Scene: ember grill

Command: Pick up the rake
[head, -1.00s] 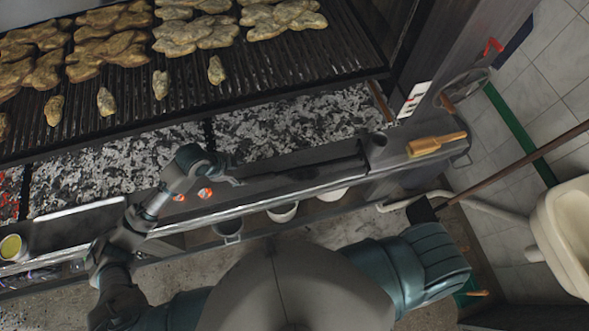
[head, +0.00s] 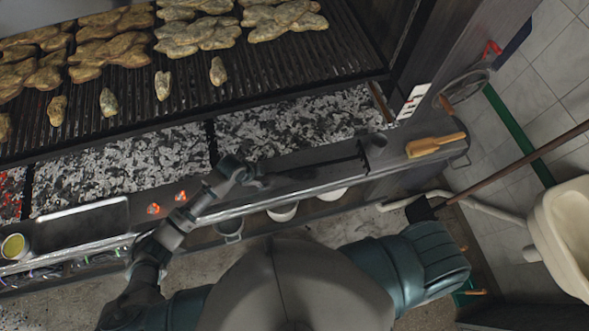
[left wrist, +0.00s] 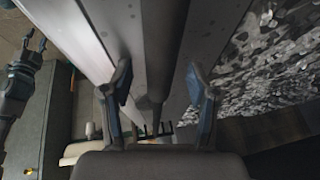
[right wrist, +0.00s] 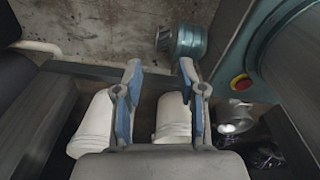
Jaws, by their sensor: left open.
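The rake (head: 318,166) is a thin dark tool lying along the ledge in front of the coals, its crosswise head at the right end. My left gripper (head: 260,182) is at the left end of the visible handle in the head view. In the left wrist view, the open left gripper (left wrist: 160,88) has its fingers on either side of the dark handle (left wrist: 163,45), with gaps showing; the toothed head is small beyond. My right gripper (right wrist: 160,75) is open and empty in the right wrist view, above white buckets; the head view hides it.
The grill grate (head: 290,70) holds meat above the ash and coals (head: 290,130). A wooden-handled brush (head: 435,145) lies at the ledge's right end. A metal tray (head: 75,228) and a cup (head: 14,246) are at left. Buckets (head: 283,212) stand below the ledge.

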